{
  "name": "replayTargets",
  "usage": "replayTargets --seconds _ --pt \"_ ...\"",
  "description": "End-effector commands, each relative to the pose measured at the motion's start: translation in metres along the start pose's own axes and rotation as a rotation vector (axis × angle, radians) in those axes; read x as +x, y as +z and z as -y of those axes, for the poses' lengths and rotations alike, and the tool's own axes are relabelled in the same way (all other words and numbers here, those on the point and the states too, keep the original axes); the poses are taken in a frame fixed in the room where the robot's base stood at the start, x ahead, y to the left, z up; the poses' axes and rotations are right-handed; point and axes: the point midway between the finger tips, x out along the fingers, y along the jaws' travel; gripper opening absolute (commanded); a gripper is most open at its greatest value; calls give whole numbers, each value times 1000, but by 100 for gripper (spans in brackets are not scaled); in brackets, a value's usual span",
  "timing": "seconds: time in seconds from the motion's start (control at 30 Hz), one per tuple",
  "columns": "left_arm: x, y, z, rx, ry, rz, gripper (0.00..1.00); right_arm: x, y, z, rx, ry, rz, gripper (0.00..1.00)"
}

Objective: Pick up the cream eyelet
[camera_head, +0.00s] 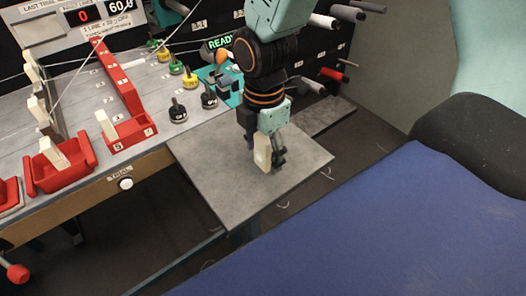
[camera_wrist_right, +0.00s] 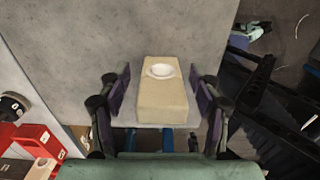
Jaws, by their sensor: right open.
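The cream eyelet (camera_wrist_right: 162,98) is a pale block with a round white-rimmed hole near its far end. In the right wrist view it sits between the two fingers of my right gripper (camera_wrist_right: 162,95), with a gap on each side. In the head view the cream eyelet (camera_head: 262,152) shows at the fingers of my right gripper (camera_head: 270,158), over the grey side board. The gripper is open around it. I cannot tell whether the eyelet touches the board. My left gripper is not in view.
The grey board (camera_head: 215,185) is otherwise clear. Left of it, the table carries red holders (camera_head: 60,165) with cream pieces and several small dark, green and yellow weights (camera_head: 178,110). A blue surface (camera_head: 400,230) fills the lower right. Dark floor shows below the board.

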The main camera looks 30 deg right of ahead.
Motion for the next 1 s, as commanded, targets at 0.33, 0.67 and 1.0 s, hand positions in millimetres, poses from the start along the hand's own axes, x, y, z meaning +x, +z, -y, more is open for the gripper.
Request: replayTargets --seconds 0.33,0.67,1.0 --pt "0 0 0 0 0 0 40 1 0 -2 -1 0 1 56" --pt "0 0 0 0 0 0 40 1 0 -2 -1 0 1 28" --pt "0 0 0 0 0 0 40 1 0 -2 -1 0 1 3"
